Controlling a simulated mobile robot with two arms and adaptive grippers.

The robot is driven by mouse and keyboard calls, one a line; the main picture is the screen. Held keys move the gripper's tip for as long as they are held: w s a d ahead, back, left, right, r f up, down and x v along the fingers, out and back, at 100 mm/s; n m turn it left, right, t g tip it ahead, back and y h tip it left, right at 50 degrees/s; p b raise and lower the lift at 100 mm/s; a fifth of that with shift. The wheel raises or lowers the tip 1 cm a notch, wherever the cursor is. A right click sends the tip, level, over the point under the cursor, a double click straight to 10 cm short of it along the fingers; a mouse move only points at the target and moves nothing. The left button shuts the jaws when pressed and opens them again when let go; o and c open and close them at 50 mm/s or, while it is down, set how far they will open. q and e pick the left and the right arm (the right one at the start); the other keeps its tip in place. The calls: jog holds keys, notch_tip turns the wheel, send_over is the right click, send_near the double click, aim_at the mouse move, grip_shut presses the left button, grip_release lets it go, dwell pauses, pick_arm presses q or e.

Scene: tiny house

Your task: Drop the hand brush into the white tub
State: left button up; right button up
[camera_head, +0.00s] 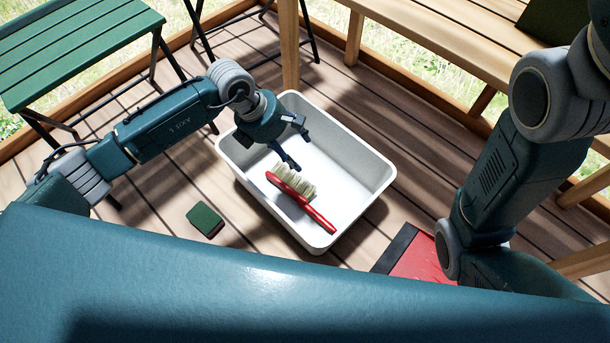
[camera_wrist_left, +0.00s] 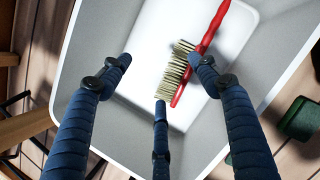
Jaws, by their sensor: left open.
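The white tub (camera_head: 368,172) stands on the wooden floor; its pale inside fills much of the left wrist view (camera_wrist_left: 98,45). The hand brush (camera_head: 303,204), with a red handle and cream bristles, lies within the tub's outline, its handle end towards the tub's near side. I cannot tell whether it rests on the tub's bottom. The brush also shows in the left wrist view (camera_wrist_left: 205,45), beyond the fingertips and partly behind one finger. My left gripper (camera_head: 298,148) is open over the tub, its fingers spread around nothing (camera_wrist_left: 160,75). My right gripper is out of view.
A green and dark block (camera_head: 205,220) lies on the floor left of the tub. A red thing with a dark edge (camera_head: 415,256) lies to its right. A green slatted table (camera_head: 75,45) stands at the upper left, a wooden bench (camera_head: 455,35) at the upper right.

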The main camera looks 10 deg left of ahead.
pick_arm(q)
jog(key=v, duration=0.9)
